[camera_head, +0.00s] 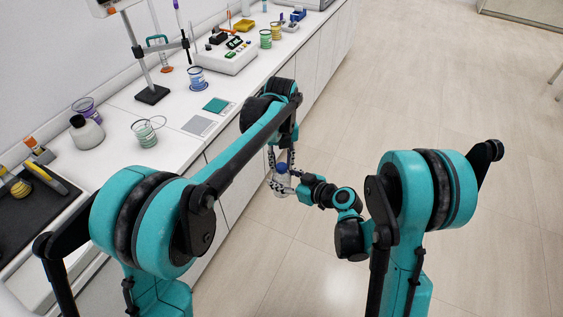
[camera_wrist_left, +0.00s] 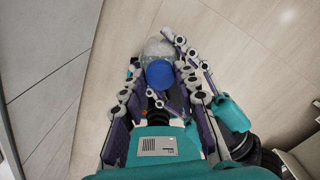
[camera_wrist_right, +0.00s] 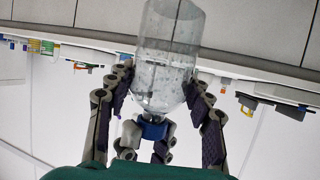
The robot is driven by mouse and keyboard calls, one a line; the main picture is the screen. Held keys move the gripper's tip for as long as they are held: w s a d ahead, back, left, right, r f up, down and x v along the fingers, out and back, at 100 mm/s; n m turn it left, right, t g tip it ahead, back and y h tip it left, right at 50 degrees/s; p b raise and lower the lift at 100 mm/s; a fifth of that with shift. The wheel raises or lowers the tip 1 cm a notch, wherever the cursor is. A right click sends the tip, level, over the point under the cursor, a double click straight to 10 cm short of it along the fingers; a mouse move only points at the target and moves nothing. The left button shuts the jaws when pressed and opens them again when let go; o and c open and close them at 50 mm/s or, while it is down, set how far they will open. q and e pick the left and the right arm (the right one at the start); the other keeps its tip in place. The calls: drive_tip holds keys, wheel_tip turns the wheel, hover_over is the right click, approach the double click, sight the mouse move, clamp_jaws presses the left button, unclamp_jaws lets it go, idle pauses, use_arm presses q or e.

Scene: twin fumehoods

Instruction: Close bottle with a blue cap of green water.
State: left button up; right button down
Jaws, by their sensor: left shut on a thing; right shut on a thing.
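A clear bottle (camera_head: 283,187) is held in the air in front of the counter; its body also shows in the left wrist view (camera_wrist_left: 157,48) and right wrist view (camera_wrist_right: 168,50). It looks colourless; I see no green in it. A blue cap (camera_head: 282,168) is at its neck, also in the left wrist view (camera_wrist_left: 160,74) and right wrist view (camera_wrist_right: 152,130). I cannot tell how tightly it sits. My left gripper (camera_head: 281,162) comes from above and is shut on the cap. My right gripper (camera_head: 282,188) comes from the right and is shut on the bottle body.
The white counter (camera_head: 165,165) runs along the left. The floor (camera_head: 320,250) to the right is clear.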

use_arm(q)
drive_tip(key=shift+m, duration=1.2)
drive_tip(key=o, duration=0.7)
drive_tip(key=shift+c, duration=0.2)
drive_tip(key=shift+r, duration=2.25)
drive_tip(key=shift+c, duration=0.2)
